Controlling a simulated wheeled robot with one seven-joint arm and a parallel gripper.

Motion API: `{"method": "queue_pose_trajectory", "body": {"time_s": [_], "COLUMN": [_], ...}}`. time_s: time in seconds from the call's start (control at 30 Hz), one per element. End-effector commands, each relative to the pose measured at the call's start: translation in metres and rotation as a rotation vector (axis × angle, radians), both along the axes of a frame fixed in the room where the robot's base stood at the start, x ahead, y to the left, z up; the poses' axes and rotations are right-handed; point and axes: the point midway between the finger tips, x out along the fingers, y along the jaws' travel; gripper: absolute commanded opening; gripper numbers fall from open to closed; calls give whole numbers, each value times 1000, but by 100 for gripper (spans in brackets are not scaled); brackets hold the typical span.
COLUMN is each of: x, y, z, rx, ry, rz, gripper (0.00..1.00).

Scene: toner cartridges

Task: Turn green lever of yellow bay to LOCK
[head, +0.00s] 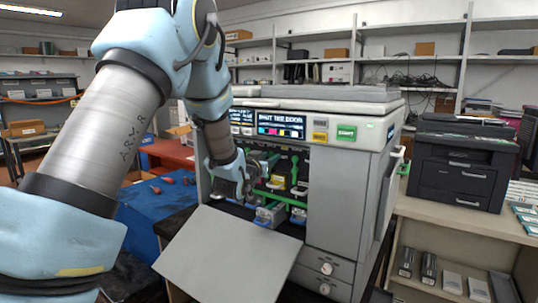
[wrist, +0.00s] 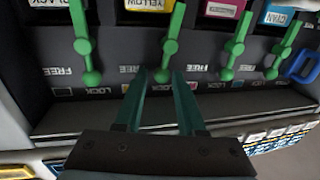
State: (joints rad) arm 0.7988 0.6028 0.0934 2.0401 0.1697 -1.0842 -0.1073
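The yellow bay (wrist: 150,5) shows at the top of the wrist view, marked YELLOW. Its green lever (wrist: 171,40) stands nearly upright in front of it, with a round lower end. A FREE label (wrist: 132,69) is printed left of that lower end, and a LOCK label is lower down. My gripper (wrist: 160,75) is open, its two dark green fingers apart. The lever's lower end shows between the fingertips; I cannot tell whether they reach around it. In the head view my gripper (head: 250,178) is at the printer's open front, partly hiding the bays.
Similar green levers belong to the black (wrist: 85,45), magenta (wrist: 238,45) and cyan (wrist: 285,48) bays, close on both sides. A blue handle (wrist: 304,66) is at the right. The printer's grey front door (head: 225,255) hangs open below. A blue-covered table (head: 150,205) stands left.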

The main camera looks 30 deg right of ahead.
Motion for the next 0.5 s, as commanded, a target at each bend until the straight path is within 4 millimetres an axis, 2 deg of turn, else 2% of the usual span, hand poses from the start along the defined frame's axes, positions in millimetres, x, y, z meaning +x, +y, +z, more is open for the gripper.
{"method": "queue_pose_trajectory", "body": {"time_s": [0.27,0.5], "x": [1,1], "y": [-1,-1], "z": [0,0], "rx": [0,0], "ry": [0,0], "rz": [0,0], "gripper": [39,12]}}
